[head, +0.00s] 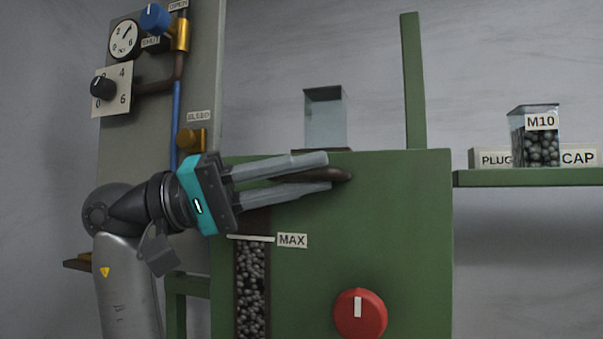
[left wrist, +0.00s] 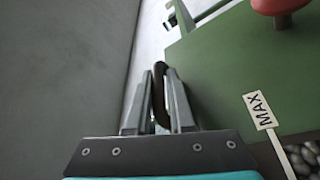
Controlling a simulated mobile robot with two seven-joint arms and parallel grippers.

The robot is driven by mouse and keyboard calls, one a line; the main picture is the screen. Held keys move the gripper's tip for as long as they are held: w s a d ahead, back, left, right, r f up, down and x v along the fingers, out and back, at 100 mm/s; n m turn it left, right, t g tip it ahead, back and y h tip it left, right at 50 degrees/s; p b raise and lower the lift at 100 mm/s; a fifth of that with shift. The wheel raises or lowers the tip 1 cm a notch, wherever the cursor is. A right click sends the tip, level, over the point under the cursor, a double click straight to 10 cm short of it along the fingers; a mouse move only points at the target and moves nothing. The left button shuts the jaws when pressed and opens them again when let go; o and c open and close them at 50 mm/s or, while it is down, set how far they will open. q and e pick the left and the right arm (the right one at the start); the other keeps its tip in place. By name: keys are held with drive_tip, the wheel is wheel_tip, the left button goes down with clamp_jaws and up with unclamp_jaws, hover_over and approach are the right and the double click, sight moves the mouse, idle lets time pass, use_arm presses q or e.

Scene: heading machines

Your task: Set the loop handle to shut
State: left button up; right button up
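The loop handle (head: 341,176) is a dark brown bar on the upper front of the green machine (head: 400,230). My left gripper (head: 327,173) comes in from the left with its two grey fingers above and below the handle. In the left wrist view the dark handle (left wrist: 160,88) fills the narrow gap between the fingertips, so the gripper looks shut on it. The fingers hide much of the handle. A small tag reading SHUT (head: 151,42) is on the grey panel at upper left. My right gripper is not in view.
A red knob (head: 360,314) sits low on the machine. A MAX tag (head: 292,240) marks a window of grey balls. The grey panel (head: 140,165) carries gauges, knobs and pipes behind my left arm. A green shelf (head: 530,178) at right holds an M10 container (head: 535,145).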

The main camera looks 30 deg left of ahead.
use_arm(q)
clamp_jaws()
drive_tip(key=shift+r, duration=0.1)
idle(0.8)
drive_tip(key=shift+w+a+b, duration=0.2)
drive_tip(key=shift+w+b, duration=0.35)
drive_tip(key=shift+w, duration=0.05)
drive_tip(key=shift+o, duration=1.1)
unclamp_jaws()
drive_tip(key=o, duration=0.4)
drive_tip(key=shift+w+d, duration=0.1)
drive_tip(key=shift+w, duration=0.1)
drive_tip(key=shift+s, duration=0.15)
